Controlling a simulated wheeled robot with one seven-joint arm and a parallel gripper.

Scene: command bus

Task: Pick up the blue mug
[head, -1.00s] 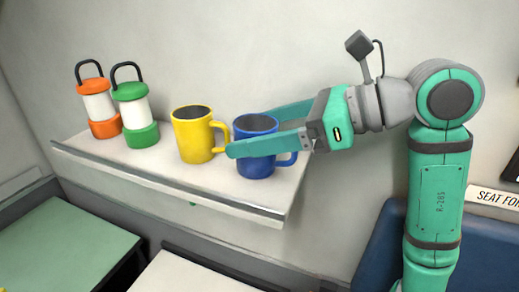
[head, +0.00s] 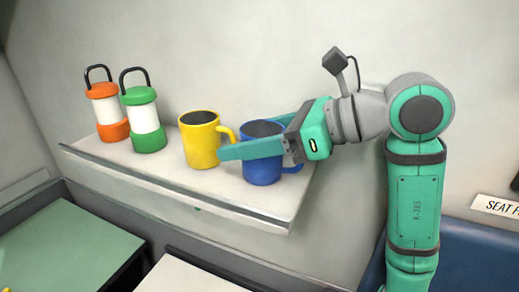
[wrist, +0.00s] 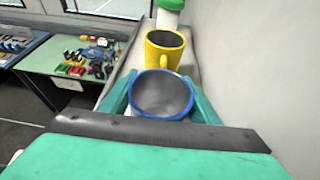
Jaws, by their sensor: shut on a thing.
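The blue mug (head: 262,172) stands upright near the right end of the wall shelf (head: 210,188), its handle toward the right. My gripper (head: 236,141) reaches in from the right and is shut on the mug, one finger across its near side and the other behind it. In the wrist view the mug's rim (wrist: 163,94) shows between the two green fingers. I cannot tell whether the mug's base touches the shelf.
A yellow mug (head: 201,145) stands just left of the blue mug, close to my near fingertip. Green (head: 148,126) and orange (head: 108,115) lanterns stand farther left. A wall is behind. A table with small items (wrist: 90,62) lies below.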

